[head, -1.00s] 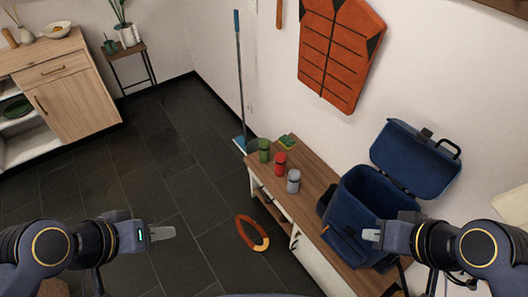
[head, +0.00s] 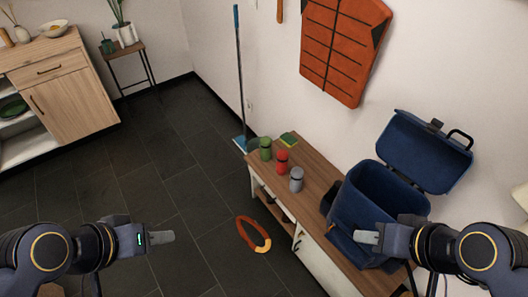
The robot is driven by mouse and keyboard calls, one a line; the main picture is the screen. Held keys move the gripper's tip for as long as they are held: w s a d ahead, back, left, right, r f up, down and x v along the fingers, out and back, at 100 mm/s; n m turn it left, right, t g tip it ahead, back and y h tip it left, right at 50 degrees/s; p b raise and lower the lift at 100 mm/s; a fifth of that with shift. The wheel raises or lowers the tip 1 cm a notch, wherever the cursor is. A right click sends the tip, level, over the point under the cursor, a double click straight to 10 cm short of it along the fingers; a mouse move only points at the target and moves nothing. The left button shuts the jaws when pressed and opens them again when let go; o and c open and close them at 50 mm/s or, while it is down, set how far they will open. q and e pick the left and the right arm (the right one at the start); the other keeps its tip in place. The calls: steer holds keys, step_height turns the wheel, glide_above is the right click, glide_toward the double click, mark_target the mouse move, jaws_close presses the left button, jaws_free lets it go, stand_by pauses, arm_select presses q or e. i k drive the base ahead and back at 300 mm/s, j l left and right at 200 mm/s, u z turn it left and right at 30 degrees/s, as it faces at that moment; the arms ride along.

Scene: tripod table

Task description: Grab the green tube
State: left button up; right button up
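The green tube (head: 265,148) is a short upright cylinder with a dark lid. It stands near the far left end of a wooden bench (head: 319,178), beside a red tube (head: 282,161) and a grey tube (head: 296,179). My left gripper (head: 168,236) is over the floor at the lower left, well apart from the tubes, with nothing seen in it. My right gripper (head: 362,237) is at the lower right, in front of the blue cooler bag, also apart from the tubes. The finger gap of each gripper cannot be made out.
An open blue cooler bag (head: 352,203) stands on the bench's near end, its lid raised. A flat green item (head: 289,139) lies behind the tubes. A blue broom (head: 238,70) leans by the wall. Floor at left is clear.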

mark_target(265, 143)
steer(key=i+j, duration=0.15)
steer(key=j, duration=0.2)
steer(key=i+j+z, duration=0.15)
steer(key=j, duration=0.2)
steer(key=i+j, duration=0.1)
steer(key=j, duration=0.3)
steer(key=i+j+z, duration=0.1)
steer(key=j, duration=0.25)
steer(key=i+j, duration=0.15)
steer(key=j, duration=0.25)
steer(key=i+j+z, duration=0.15)
steer(key=j, duration=0.25)
steer(key=i+j+z, duration=0.15)
steer(key=i+j, duration=0.25)
steer(key=i+j+z, duration=0.15)
steer(key=i+j, duration=0.2)
steer(key=j, duration=0.3)
steer(key=i+z, duration=0.15)
steer(key=i, duration=0.6)
